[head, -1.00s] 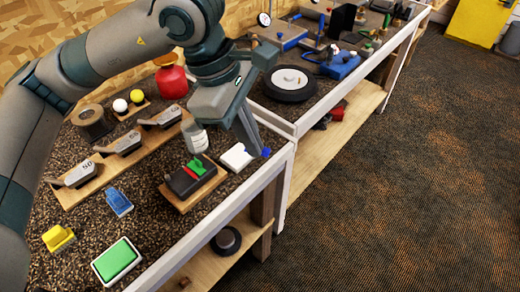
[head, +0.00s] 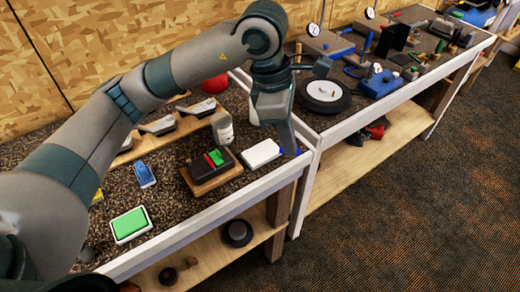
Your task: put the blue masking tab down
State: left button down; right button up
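My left gripper (head: 290,150) points down over the front right corner of the near bench. Its narrow fingers look closed, seen nearly edge-on. The small blue masking tab (head: 298,151) shows at the fingertips, mostly hidden by the near finger; it appears pinched there, close above the bench edge. A white box (head: 261,154) lies just left of the fingertips. Whether the tab touches the bench cannot be made out. My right gripper is not in view.
A wooden block with a black, red and green top (head: 212,168), a white bottle (head: 222,128), a blue object (head: 144,174) and a green pad (head: 130,224) stand on the near bench (head: 178,205). A wheel (head: 324,95) lies on the bench beyond. Bare surface lies between the pad and the block.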

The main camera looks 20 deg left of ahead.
pick_arm(q)
jog(key=w+a+f+p, duration=0.1)
jog(key=a+f, duration=0.1)
jog(key=a, duration=0.1)
jog(key=w+a+f+p, duration=0.2)
jog(key=a, duration=0.1)
jog(key=w+a+f+p, duration=0.2)
jog(key=a, duration=0.1)
jog(key=shift+w+a+f, duration=0.1)
jog(key=shift+a+f, duration=0.15)
jog(key=shift+a, duration=0.1)
jog(key=shift+w+a+f, duration=0.1)
jog(key=shift+a+f, duration=0.15)
jog(key=shift+f+p, duration=0.35)
notch_tip(320, 180, down, 2)
jog(key=shift+p, duration=0.65)
jog(key=shift+f, duration=0.6)
